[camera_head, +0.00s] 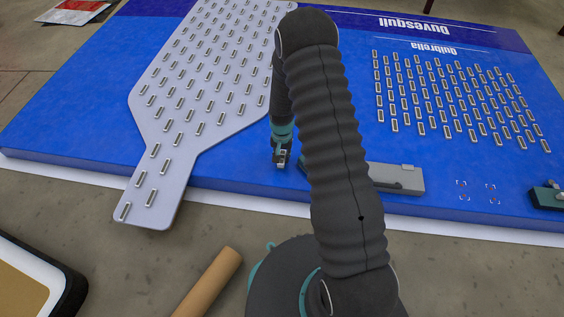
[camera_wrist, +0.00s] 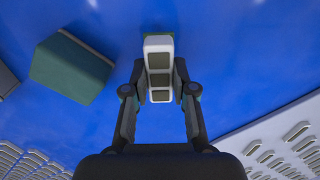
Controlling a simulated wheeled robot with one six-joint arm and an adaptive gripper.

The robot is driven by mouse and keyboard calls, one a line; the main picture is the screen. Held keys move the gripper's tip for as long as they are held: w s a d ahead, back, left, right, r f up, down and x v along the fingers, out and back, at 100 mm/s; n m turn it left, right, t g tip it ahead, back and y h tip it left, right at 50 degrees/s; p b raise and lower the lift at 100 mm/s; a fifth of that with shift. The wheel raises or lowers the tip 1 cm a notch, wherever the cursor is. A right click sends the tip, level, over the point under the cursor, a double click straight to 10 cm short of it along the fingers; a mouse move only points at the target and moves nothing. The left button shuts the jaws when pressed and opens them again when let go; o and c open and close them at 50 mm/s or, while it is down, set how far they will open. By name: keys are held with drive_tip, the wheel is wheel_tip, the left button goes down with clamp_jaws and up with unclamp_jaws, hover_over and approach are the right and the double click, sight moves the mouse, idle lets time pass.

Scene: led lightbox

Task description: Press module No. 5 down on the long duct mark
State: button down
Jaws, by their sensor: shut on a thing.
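My gripper (camera_head: 281,157) hangs over the near part of the blue panel (camera_head: 235,172), between the bottle-shaped plate and the grey box. In the wrist view my gripper (camera_wrist: 158,92) is shut on a light module (camera_wrist: 158,42) with dark windows. The module sits lengthwise between the fingertips, over bare blue surface. I cannot read a number on it or tell whether it touches the panel. Two small corner-bracket marks, a left one (camera_head: 462,190) and a right one (camera_head: 491,193), lie on the panel at the right. I cannot tell which mark is the long duct one.
A grey box (camera_head: 402,179) lies on the panel right of my gripper, partly behind my arm. A dark green block (camera_wrist: 72,68) is left in the wrist view. The pale bottle-shaped plate (camera_head: 190,140) bears many modules. A green-black item (camera_head: 546,196) sits at the right edge.

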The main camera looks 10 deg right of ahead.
sight(282, 157)
drive_tip(key=shift+r+p, duration=0.95)
drive_tip(key=shift+r, duration=1)
